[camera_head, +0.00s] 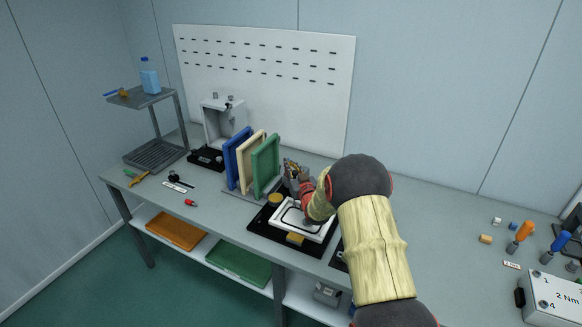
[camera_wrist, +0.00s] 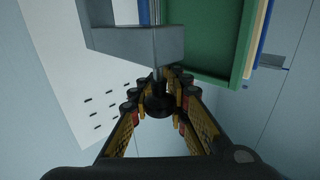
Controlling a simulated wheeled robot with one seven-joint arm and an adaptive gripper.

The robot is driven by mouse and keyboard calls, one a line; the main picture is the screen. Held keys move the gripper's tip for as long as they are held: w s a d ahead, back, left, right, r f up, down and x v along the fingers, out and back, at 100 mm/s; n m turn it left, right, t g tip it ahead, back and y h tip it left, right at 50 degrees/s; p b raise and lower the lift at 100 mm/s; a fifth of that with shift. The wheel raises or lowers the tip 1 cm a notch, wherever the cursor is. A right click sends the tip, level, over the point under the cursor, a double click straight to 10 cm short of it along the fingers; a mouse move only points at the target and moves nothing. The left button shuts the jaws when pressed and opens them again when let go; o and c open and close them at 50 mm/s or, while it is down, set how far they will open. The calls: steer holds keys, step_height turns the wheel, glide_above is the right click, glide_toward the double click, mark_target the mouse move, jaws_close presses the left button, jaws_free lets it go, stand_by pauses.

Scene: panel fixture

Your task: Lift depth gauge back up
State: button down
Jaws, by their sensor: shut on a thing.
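In the head view my arm and the gripper hide most of the gauge. The white framed part (camera_head: 288,222) with a dark seal line lies below my wrist.
Blue, cream and green panels (camera_head: 265,165) stand upright close to the left of my gripper. A white pegboard (camera_head: 265,85) rises behind. A grey enclosure (camera_head: 222,120) and a two-level rack (camera_head: 155,152) stand farther left. Screwdrivers (camera_head: 522,232) and a torque box (camera_head: 550,298) are at right.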

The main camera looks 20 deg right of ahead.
step_height(320, 180, up, 4)
steer(key=shift+r+p, duration=0.1)
steer(key=shift+p, duration=0.2)
steer(key=c, duration=2.1)
jaws_free()
steer(key=o, duration=0.4)
steer(key=shift+c, duration=0.2)
steer(key=s+a, duration=0.1)
steer(key=s, duration=1.1)
steer(key=shift+a, duration=0.2)
steer(key=shift+w+f, duration=0.1)
steer(key=shift+f, duration=0.1)
